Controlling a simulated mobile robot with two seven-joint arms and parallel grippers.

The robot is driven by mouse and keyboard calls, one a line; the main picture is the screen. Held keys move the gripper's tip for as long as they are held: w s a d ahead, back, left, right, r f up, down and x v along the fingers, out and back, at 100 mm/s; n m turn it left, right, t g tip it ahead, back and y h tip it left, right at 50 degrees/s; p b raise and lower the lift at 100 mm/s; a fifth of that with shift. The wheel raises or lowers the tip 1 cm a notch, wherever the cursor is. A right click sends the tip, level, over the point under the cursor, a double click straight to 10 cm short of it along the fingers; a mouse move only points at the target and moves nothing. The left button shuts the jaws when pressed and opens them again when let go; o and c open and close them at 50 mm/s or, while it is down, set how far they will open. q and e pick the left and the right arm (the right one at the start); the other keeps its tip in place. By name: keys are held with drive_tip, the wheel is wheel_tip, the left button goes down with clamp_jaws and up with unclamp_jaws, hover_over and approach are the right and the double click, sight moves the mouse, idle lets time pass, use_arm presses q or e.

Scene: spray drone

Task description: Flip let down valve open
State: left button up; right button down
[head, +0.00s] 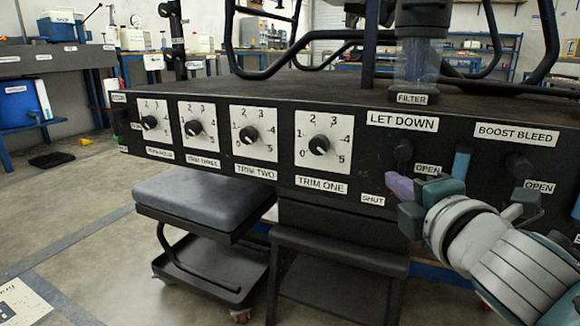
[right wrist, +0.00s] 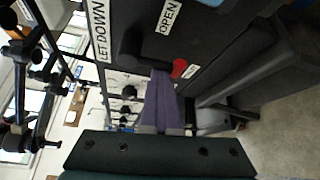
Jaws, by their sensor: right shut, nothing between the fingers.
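My left gripper is out of view.
Several trim dials, such as TRIM ONE (head: 323,139), line the black panel to the left. A blue upright part (head: 461,162) and the BOOST BLEED pivot (head: 520,165) are close on the right. A padded stool (head: 200,200) stands below the panel.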

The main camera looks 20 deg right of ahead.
drive_tip(key=s+r+n+g+h+p, duration=0.1)
drive_tip(key=n+g+p, duration=0.1)
drive_tip(key=p, duration=0.5)
drive_tip(key=s+d+r+n+g+h+p, duration=0.1)
drive_tip(key=n+g+p, duration=0.2)
drive_tip(key=p, duration=0.4)
drive_tip(key=s+d+r+n+g+h+p, duration=0.1)
drive_tip(key=n+g+p, duration=0.1)
drive_tip(key=n+p, duration=0.2)
drive_tip(key=shift+d+p, duration=0.25)
drive_tip(key=shift+p, duration=1.4)
drive_tip(key=shift+r+p, duration=0.15)
drive_tip(key=shift+p, duration=0.15)
